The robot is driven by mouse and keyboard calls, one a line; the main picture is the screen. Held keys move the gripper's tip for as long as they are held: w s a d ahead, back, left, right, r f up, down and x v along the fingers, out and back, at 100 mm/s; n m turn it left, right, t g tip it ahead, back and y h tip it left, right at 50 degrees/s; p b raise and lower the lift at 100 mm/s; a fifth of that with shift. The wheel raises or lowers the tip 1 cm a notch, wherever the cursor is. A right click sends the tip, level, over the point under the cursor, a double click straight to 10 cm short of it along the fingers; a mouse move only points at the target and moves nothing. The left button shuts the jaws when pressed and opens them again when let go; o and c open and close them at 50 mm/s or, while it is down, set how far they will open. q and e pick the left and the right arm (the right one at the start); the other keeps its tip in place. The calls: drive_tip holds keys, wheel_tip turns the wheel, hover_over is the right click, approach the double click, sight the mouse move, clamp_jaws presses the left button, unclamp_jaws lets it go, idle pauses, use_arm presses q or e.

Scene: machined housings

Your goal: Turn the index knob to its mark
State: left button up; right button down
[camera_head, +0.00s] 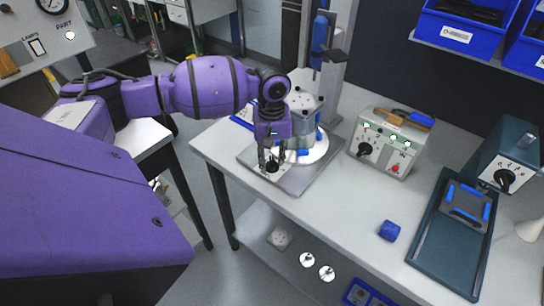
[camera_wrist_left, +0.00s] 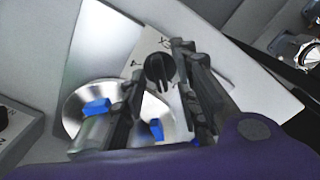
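The index knob (camera_head: 272,166) is black and sits on a pale plate at the front corner of the grey fixture base (camera_head: 310,188). In the left wrist view the knob (camera_wrist_left: 160,68) has a raised grip bar, with dark letters on the plate beside it. My left gripper (camera_head: 271,157) points down over the knob. In the left wrist view the fingers of the gripper (camera_wrist_left: 160,62) stand apart on either side of the knob, with gaps visible; contact is not clear. The mark's exact position cannot be told. My right gripper is out of view.
A round silver table (camera_head: 318,149) with blue clamps and a metal housing (camera_head: 301,112) stands close behind the knob. A control box (camera_head: 388,148), a blue block (camera_head: 389,231) and a dark green tray (camera_head: 425,262) are to the right. The bench front is clear.

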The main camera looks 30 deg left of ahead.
sight(272, 161)
use_arm(q)
drive_tip(key=c, duration=0.7)
clamp_jaws()
drive_tip(key=shift+r+m+p, duration=0.35)
drive_tip(key=shift+m+p, duration=0.75)
drive_tip(key=shift+m, duration=0.1)
drive_tip(key=shift+f+m, duration=0.1)
drive_tip(key=shift+m, duration=0.3)
drive_tip(key=shift+f+m+p, duration=0.15)
drive_tip(key=shift+m+p, duration=0.15)
drive_tip(key=shift+m, duration=0.2)
drive_tip(key=shift+f, duration=0.1)
drive_tip(key=o, duration=0.7)
unclamp_jaws()
drive_tip(key=shift+c, duration=0.2)
drive_tip(key=shift+o, duration=0.2)
wheel_tip(272, 161, up, 12)
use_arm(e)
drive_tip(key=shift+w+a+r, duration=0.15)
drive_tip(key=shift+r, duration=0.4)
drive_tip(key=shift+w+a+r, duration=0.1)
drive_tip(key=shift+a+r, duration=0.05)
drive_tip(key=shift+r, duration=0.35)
